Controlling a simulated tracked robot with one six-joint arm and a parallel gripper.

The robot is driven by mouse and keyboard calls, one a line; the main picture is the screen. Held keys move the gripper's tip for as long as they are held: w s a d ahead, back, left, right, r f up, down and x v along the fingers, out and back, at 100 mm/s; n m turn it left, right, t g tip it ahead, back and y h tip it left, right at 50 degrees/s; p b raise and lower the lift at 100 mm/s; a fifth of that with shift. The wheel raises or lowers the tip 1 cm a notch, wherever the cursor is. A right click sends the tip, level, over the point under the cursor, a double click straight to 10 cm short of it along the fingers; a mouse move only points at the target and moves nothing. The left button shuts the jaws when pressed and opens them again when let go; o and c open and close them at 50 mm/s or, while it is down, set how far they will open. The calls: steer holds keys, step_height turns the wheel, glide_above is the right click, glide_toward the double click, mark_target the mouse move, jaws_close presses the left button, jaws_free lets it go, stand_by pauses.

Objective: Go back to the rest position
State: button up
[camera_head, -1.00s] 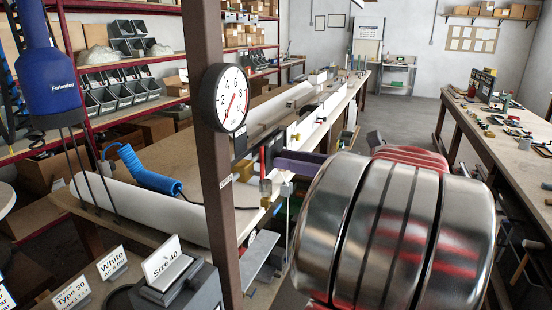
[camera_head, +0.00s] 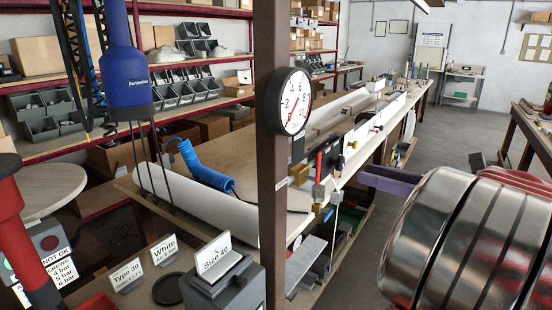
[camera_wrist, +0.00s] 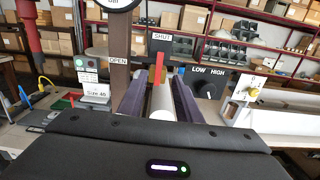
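My gripper (camera_wrist: 156,80) shows two purple fingers standing apart in the wrist view, with a gap between them. A purple finger (camera_head: 395,180) also shows in the head view, to the right of the bench edge and clear of it. A red lever (camera_head: 319,166) stands on the bench front; it also shows in the wrist view (camera_wrist: 159,66), beyond the fingers, between the OPEN and SHUT labels. A white cylindrical part (camera_wrist: 160,100) appears between the fingers; its distance is hard to tell. My large metallic arm link fills the right of the head view.
A brown post with a pressure gauge (camera_head: 295,101) stands before the long workbench (camera_head: 345,135). A blue coiled hose (camera_head: 205,170) lies on the bench. A LOW/HIGH knob (camera_wrist: 207,88) is right of the lever. Open floor (camera_head: 450,130) lies right of the bench.

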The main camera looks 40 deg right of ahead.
steer(key=w+a+f+n+g+y, duration=0.1)
steer(key=w+a+f+n+g, duration=0.35)
steer(key=a, duration=0.55)
steer(key=w+a+f+n+g+y, duration=0.15)
steer(key=a+f+n+g, duration=0.25)
steer(key=a+f+g, duration=0.4)
steer(key=s+a+f+n+g+h, duration=0.4)
steer(key=s+a+f+n+h, duration=0.15)
steer(key=a+n, duration=0.4)
steer(key=w+a+n+t+h, duration=0.1)
steer(key=a+n+t, duration=0.4)
steer(key=a+n, duration=0.5)
steer(key=shift+w+a+f+n+h, duration=0.4)
steer(key=shift+n+h, duration=0.2)
steer(key=shift+n, duration=1.9)
